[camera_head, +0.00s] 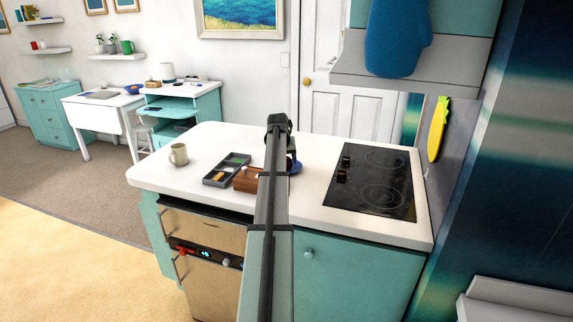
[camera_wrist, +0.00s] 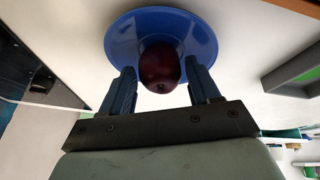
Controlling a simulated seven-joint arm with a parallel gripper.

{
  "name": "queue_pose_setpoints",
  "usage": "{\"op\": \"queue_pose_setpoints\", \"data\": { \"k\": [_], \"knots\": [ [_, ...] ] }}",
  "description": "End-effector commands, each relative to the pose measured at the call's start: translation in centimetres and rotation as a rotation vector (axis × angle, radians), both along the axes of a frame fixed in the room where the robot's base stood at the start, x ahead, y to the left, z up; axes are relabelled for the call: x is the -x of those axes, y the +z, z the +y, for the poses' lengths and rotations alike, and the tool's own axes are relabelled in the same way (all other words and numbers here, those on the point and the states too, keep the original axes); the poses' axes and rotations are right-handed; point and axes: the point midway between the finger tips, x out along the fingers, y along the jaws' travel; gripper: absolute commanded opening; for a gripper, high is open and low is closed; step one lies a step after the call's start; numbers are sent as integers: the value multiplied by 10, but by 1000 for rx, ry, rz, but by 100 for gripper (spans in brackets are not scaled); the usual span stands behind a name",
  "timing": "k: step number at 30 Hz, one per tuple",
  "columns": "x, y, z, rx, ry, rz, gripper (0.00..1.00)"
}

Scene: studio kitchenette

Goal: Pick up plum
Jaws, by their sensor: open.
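The plum (camera_wrist: 160,68) is dark red and round. In the wrist view it sits on a blue plate (camera_wrist: 188,27), in front of my gripper (camera_wrist: 160,83). The two blue fingers stand apart, one on each side of the plum, and the gripper is open. I cannot tell whether the fingers touch the plum. In the head view my arm hides the plum, and a bit of the blue plate (camera_head: 295,166) shows to the right of the arm on the white counter (camera_head: 313,190).
A brown wooden box (camera_head: 247,180) and a grey compartment tray (camera_head: 222,170) lie just left of my arm. A beige mug (camera_head: 179,154) stands farther left. A black cooktop (camera_head: 372,182) is on the right. Counter between arm and cooktop is mostly clear.

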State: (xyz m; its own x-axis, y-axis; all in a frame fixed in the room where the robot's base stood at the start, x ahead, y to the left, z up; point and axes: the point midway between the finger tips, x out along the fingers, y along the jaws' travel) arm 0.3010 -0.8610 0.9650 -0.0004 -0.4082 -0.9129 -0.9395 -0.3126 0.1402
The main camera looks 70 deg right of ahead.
Motion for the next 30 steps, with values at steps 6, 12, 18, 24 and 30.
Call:
{"op": "queue_pose_setpoints", "data": {
  "k": [6,12,18,24,30],
  "knots": [
    [0,-4,-2,1,0,0,61],
    [0,-4,-2,1,0,0,47],
    [0,-4,-2,0,0,0,28],
    [0,-3,-2,1,0,0,18],
    [0,0,-2,1,0,0,18]
  ]
}}
